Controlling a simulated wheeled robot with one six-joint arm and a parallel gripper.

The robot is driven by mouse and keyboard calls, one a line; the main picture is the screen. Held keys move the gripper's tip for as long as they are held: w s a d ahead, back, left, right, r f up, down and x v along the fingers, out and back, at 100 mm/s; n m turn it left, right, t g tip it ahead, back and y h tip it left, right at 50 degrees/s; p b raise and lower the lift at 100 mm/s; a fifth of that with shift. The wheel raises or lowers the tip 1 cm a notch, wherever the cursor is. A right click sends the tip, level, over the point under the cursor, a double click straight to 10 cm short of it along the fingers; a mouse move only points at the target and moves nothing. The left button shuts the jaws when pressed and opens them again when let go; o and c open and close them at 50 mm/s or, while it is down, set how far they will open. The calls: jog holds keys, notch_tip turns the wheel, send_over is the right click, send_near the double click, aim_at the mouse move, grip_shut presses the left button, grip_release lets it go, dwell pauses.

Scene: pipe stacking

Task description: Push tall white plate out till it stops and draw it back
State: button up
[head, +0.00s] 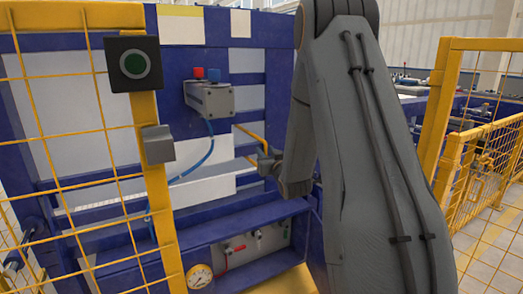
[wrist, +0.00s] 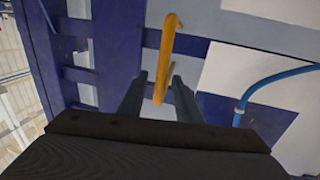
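A pale, tall plate (wrist: 196,66) shows behind a yellow bar handle (wrist: 168,45) in the wrist view. Which panel the handle is fixed to cannot be made out. The handle also shows in the head view (head: 249,134), just left of my arm. My gripper (wrist: 160,78) has its two fingers apart, with the lower end of the handle seen between them. Whether the fingers touch it cannot be told. In the head view my gripper (head: 268,160) is small and partly hidden by my arm. A white panel (head: 205,188) lies left of it.
A blue frame (head: 215,219) surrounds the panels. A grey valve box (head: 209,98) with red and blue knobs and a blue hose (head: 198,163) is left of the handle.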

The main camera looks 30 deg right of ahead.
jog(key=shift+w+d, duration=0.2)
jog(key=shift+w, duration=0.95)
jog(key=shift+w+d, duration=0.2)
jog(key=shift+w, duration=0.9)
grip_shut()
